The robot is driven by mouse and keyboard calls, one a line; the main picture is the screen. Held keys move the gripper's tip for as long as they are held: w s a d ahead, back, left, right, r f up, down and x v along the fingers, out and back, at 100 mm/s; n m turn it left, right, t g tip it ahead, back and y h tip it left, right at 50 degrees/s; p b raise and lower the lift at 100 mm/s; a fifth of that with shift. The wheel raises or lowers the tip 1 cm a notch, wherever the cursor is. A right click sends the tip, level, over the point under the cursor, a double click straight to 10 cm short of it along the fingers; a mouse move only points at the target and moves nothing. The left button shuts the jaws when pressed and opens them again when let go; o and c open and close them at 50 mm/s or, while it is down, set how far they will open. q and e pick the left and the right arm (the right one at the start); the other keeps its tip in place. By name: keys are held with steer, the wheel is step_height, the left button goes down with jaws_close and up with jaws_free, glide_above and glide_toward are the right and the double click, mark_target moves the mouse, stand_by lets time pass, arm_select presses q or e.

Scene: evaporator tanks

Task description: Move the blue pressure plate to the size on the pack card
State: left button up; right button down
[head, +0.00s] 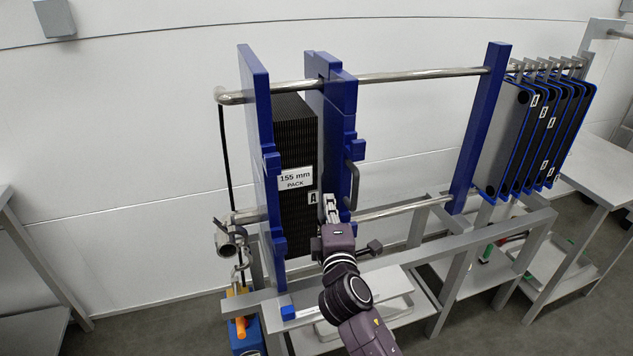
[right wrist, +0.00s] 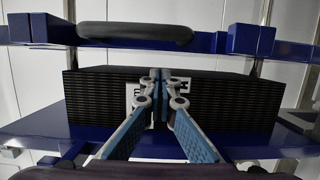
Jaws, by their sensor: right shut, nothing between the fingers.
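The blue pressure plate (head: 336,125) hangs upright on two steel bars, against or very near the right side of the black plate pack (head: 296,135). Its dark handle (head: 352,182) faces right; the handle also shows at the top of the right wrist view (right wrist: 135,34). The white pack card (head: 295,179) on the pack reads "155 mm PACK". My right gripper (head: 330,203) is shut and empty, in front of the pack's right edge by the plate, left of the handle. In the right wrist view its fingertips (right wrist: 161,76) meet before the pack (right wrist: 225,95). My left gripper is out of view.
A blue end plate (head: 257,150) stands left of the pack and a blue post (head: 478,130) at the right. The bars between pressure plate and post are clear. Several blue-edged plates (head: 508,130) hang right of the post. A pale strip with a small blue block (head: 289,312) lies below.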

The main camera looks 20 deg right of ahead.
mark_target(330, 177)
steer(key=p+x, duration=0.1)
steer(key=x, duration=0.7)
steer(key=shift+w+d, duration=0.1)
steer(key=shift+w, duration=0.25)
steer(key=shift+d+r, duration=0.1)
steer(key=shift+d, duration=0.55)
steer(key=shift+s, duration=0.1)
